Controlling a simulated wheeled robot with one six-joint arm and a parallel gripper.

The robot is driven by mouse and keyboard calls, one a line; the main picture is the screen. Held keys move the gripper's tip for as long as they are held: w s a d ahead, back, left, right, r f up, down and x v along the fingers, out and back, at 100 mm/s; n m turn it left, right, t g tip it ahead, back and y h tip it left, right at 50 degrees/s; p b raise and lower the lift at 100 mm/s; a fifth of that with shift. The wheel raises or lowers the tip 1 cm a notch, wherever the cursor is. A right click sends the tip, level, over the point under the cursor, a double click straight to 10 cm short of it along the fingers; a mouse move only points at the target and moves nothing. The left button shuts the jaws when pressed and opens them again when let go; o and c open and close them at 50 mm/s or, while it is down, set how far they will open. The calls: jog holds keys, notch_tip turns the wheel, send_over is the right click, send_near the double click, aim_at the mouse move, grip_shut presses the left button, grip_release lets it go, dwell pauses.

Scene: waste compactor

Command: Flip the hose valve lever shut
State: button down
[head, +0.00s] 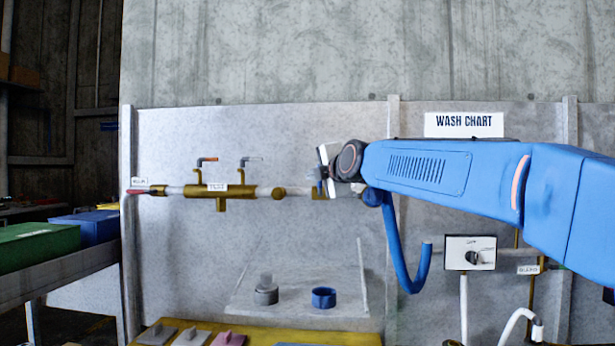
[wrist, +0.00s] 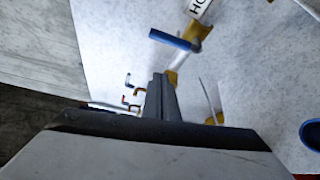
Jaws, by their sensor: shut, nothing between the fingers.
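The hose valve shows in the wrist view as a brass-yellow body (wrist: 197,32) on a white pipe, beside a partly cut-off label starting "HO". Its blue lever (wrist: 172,40) sticks out to the left, crosswise to the pipe. My gripper (wrist: 160,80) is shut and empty, its tips below the lever in that picture with a visible gap. In the head view my gripper (head: 326,170) is at the wall pipe, and my arm hides most of the valve area. A blue hose (head: 416,282) hangs in a loop below my arm.
The brass test manifold (head: 205,191) with two small levers is left of my gripper. Below are a wall shelf (head: 350,300) with a blue ring (head: 323,298) and a grey cup (head: 265,294). A dial box (head: 470,252) is at the right.

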jog(key=shift+f+v, duration=0.2)
jog(key=shift+v, duration=1.65)
jog(key=s+d+f+m+g+h, duration=0.2)
jog(key=s+d+f+m, duration=0.4)
jog(key=s+d+f, duration=0.4)
jog(key=s+d+f+m+g+h, duration=0.25)
jog(key=s+d+f+m, duration=0.35)
jog(key=s+d+f, duration=0.5)
jog(key=s+d+f+m+g+h, duration=0.1)
jog(key=s+d+f+m, duration=0.2)
jog(key=s+f, duration=0.4)
jog(key=s+d+f+m+g+h, duration=0.1)
jog(key=s+d+f+m+g, duration=0.1)
jog(key=s+d+f+m, duration=0.2)
jog(key=s+d+f+m+g+h, duration=0.1)
jog(key=s+f+m, duration=0.5)
jog(key=s+f, duration=0.6)
notch_tip(320, 180, down, 3)
jog(key=d+g, duration=0.1)
jog(key=d, duration=0.1)
jog(key=shift+d+f+m, duration=0.15)
jog(key=shift+d+m, duration=0.15)
jog(key=shift+d, duration=0.05)
